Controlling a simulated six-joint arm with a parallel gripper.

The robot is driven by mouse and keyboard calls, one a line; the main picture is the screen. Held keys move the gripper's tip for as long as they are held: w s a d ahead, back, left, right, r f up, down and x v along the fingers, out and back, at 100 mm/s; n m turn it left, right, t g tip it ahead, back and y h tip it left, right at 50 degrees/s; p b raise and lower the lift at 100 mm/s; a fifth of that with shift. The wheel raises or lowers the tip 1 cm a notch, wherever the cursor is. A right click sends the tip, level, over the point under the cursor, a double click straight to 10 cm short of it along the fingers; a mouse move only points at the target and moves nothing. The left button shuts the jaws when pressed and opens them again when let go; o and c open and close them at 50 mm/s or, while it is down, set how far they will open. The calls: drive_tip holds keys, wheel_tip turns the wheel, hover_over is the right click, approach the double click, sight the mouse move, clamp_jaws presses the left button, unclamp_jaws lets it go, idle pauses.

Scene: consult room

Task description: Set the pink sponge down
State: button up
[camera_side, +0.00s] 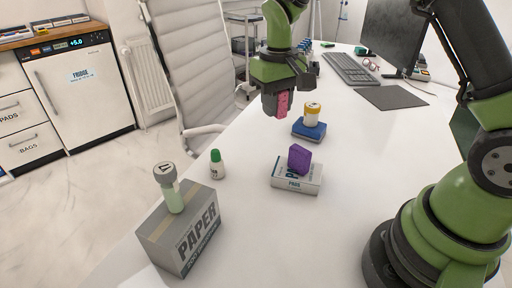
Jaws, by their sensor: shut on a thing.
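The pink sponge (283,104) is held in my gripper (276,104), which points down and is shut on it. The sponge appears to be above the white desk (246,205), left of a blue block. Part of the sponge is hidden by the gripper. I cannot tell its exact height over the desk.
A yellow-and-white pot (312,114) stands on a blue block (308,130). A purple block (299,158) rests on a pads box (297,183). A green-capped bottle (217,164) stands left. A paper carton (182,232) bears a grey-topped bottle (174,192). A keyboard (348,69) lies behind.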

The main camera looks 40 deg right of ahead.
sight(256, 147)
drive_tip(key=w+d+f+m, duration=0.4)
drive_tip(key=w+f+m, duration=0.25)
drive_tip(key=w, duration=0.35)
wheel_tip(256, 147, down, 10)
drive_tip(key=shift+w+d, duration=0.15)
drive_tip(key=shift+f, duration=0.1)
drive_tip(key=o, duration=0.9)
